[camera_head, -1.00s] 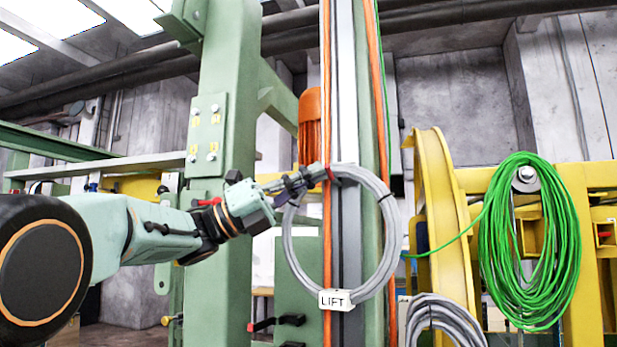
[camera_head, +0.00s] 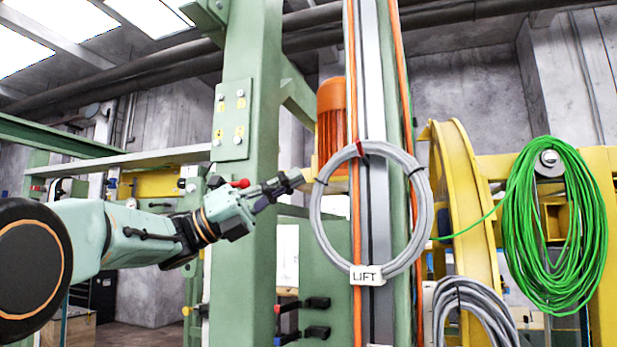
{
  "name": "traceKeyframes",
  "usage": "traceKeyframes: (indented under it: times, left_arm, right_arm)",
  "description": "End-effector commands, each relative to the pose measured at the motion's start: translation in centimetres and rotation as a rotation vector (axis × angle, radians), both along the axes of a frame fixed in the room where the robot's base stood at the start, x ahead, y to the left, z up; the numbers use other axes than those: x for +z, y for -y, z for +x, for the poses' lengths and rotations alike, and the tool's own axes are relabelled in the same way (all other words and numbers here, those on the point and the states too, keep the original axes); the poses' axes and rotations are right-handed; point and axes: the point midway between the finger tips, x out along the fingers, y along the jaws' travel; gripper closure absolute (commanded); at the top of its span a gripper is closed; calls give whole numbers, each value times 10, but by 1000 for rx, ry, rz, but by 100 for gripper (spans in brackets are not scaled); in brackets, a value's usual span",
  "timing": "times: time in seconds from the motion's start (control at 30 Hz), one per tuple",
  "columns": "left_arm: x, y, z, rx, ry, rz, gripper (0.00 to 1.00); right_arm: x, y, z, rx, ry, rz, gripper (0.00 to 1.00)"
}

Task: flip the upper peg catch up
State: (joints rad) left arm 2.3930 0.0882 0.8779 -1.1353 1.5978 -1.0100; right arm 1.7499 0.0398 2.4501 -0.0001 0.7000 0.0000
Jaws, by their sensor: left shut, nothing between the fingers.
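A grey hose ring (camera_head: 428,215) hangs against the tall column, with a white LIFT tag (camera_head: 366,275) at its bottom. A small red piece (camera_head: 361,150), which looks like the upper peg catch, stands at the ring's top and leans slightly. The peg behind it is too small to make out. My left gripper (camera_head: 298,178) is shut and empty. Its tips are left of the ring, a little below the red piece and apart from it in the picture. My right gripper is not in view.
A green post (camera_head: 252,110) stands behind my left arm, with a red-tipped lever (camera_head: 240,183) close above the wrist. Orange cables run down the column. A green cable coil (camera_head: 555,230) and a second grey coil (camera_head: 470,305) hang at the right.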

Motion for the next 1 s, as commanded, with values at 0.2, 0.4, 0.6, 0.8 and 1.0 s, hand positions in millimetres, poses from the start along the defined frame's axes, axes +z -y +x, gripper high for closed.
traceKeyframes:
  times: [0.2,0.4,0.6,0.8,1.0]
  left_arm:
    - [-17,-26,1,1,-2,-1,100]
    - [-20,-33,0,0,-1,0,100]
    - [-20,-34,0,0,-1,0,100]
    - [-34,-35,11,3,-67,-23,100]
    - [-120,-38,60,32,-436,-157,100]
  right_arm:
    - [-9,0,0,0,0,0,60]
    - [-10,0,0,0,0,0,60]
    - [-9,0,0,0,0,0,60]
    - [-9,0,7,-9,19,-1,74]
    - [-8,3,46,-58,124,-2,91]
